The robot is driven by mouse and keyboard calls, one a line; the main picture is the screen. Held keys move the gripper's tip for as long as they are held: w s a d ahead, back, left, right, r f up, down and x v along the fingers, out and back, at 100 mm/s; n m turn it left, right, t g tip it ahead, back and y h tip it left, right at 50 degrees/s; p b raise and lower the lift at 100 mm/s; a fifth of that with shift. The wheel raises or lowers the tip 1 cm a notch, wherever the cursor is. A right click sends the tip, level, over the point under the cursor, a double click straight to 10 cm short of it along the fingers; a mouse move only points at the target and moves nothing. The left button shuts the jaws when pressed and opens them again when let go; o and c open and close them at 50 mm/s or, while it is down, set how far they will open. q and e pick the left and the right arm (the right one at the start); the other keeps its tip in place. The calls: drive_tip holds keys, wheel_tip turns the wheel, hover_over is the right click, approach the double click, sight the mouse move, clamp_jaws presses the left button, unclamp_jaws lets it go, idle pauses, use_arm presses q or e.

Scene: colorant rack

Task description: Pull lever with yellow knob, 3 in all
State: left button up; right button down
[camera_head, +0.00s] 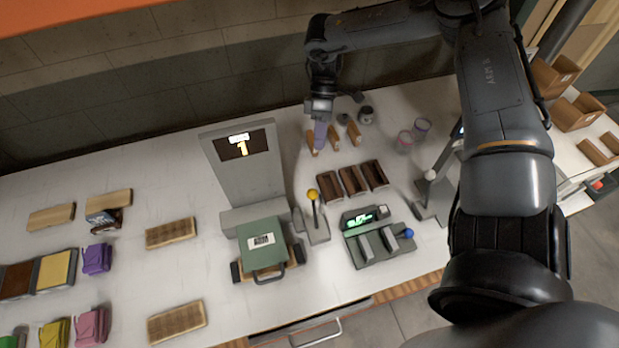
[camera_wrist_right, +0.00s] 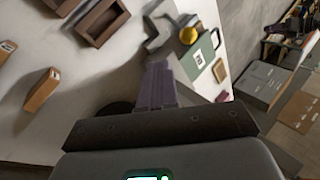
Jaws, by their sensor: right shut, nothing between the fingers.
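The lever's yellow knob (camera_head: 312,194) tops a thin dark stem on a grey base (camera_head: 317,231), right of the grey machine (camera_head: 238,165), whose screen reads 1. A green case (camera_head: 264,238) with a label and handle sits at the machine's front. My right gripper (camera_head: 320,140) is shut and empty, pointing down over the back of the table, behind the lever and apart from it. My left gripper is not in view.
Brown trays (camera_head: 354,180) lie right of the lever. A grey device (camera_head: 378,236) with a green display and blue knob stands in front of them. Small tan blocks (camera_head: 353,131) stand near my right gripper. Pink jars (camera_head: 405,141) are further right.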

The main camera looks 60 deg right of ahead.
drive_tip(key=w, duration=0.1)
drive_tip(key=w+h+b, duration=0.1)
drive_tip(key=w+a+r+n+h, duration=0.1)
drive_tip(key=shift+w+a+g+b, duration=0.1)
drive_tip(key=shift+g+b, duration=0.2)
drive_tip(key=shift+f, duration=0.1)
drive_tip(key=s+a+f+p, duration=0.2)
drive_tip(key=s+a+f, duration=0.2)
drive_tip(key=a+f, duration=0.3)
drive_tip(key=shift+s+f+p, duration=0.3)
drive_tip(key=shift+f+p, duration=0.1)
drive_tip(key=shift+f, duration=0.1)
idle(0.3)
